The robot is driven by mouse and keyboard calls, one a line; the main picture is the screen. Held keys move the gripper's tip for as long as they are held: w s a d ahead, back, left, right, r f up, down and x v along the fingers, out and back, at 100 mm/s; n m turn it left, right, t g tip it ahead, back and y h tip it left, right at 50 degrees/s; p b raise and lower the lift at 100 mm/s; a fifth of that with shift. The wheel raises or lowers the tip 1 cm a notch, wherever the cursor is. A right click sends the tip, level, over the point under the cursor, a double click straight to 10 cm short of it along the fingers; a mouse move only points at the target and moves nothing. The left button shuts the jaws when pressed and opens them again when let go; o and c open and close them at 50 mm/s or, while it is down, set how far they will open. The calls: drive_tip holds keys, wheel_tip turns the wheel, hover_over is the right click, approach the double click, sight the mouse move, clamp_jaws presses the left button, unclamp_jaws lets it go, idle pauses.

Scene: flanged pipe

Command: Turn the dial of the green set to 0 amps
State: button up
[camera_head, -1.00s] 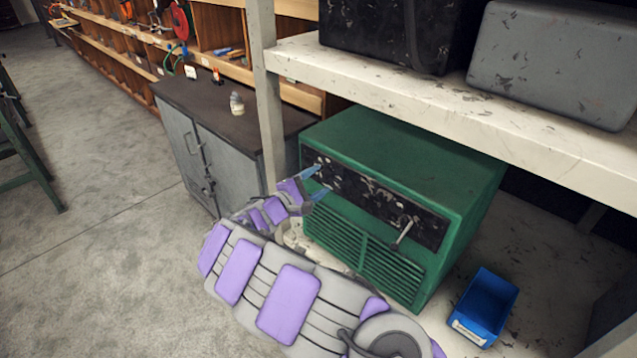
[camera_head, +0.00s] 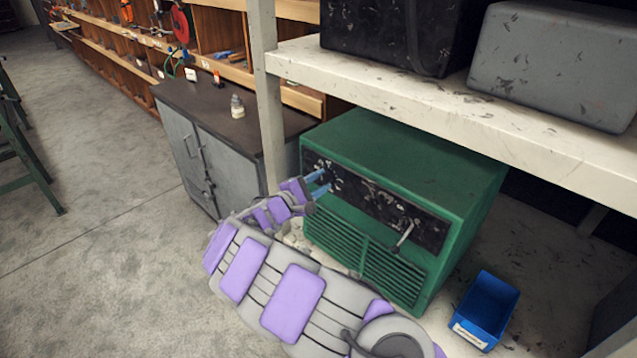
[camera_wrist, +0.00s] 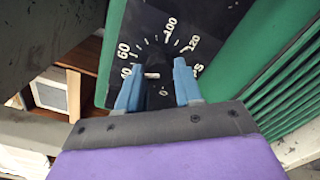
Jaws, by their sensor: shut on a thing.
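The green set (camera_head: 410,145) stands on the lower shelf, with a worn black front panel (camera_head: 375,195) and slatted vents below it. In the wrist view its dial (camera_wrist: 153,76) sits between my fingertips, dark with a short pale bar. Scale numbers such as 60, 100 and 120 fan around it, and a 0 shows close to my palm. I cannot tell which number the dial points to. My gripper (camera_head: 323,182) is at the panel's left end, shut on the dial. It also shows in the wrist view (camera_wrist: 158,72), one finger on each side of the dial.
A crank-like handle (camera_head: 403,236) sticks out at the panel's right. A blue bin (camera_head: 486,308) lies right of the set. The white upper shelf (camera_head: 450,105) overhangs the set, with a post (camera_head: 267,100) at left. A grey cabinet (camera_head: 225,165) stands behind left; open floor lies left.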

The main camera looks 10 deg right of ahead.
drive_tip(key=shift+c, duration=0.4)
drive_tip(key=shift+n+p, duration=0.4)
drive_tip(key=shift+p, duration=0.15)
drive_tip(key=shift+r+p, duration=0.1)
drive_tip(key=shift+p, duration=0.3)
drive_tip(key=n+p, duration=0.3)
drive_tip(key=shift+r+n+p, duration=0.1)
drive_tip(key=shift+n+p, duration=0.2)
drive_tip(key=shift+n, duration=0.1)
drive_tip(key=n+p, duration=0.3)
drive_tip(key=n, duration=0.2)
drive_tip(key=shift+p, duration=0.4)
drive_tip(key=n+p, duration=0.2)
drive_tip(key=n, duration=0.3)
drive_tip(key=shift+w+a+n+p, duration=0.1)
drive_tip(key=shift+a+n+p, duration=0.05)
drive_tip(key=shift+n+p, duration=0.25)
drive_tip(key=n+p, duration=0.1)
drive_tip(key=n, duration=0.3)
drive_tip(key=shift+w+n+p, duration=0.1)
drive_tip(key=shift+n+p, duration=0.2)
drive_tip(key=shift+p, duration=0.1)
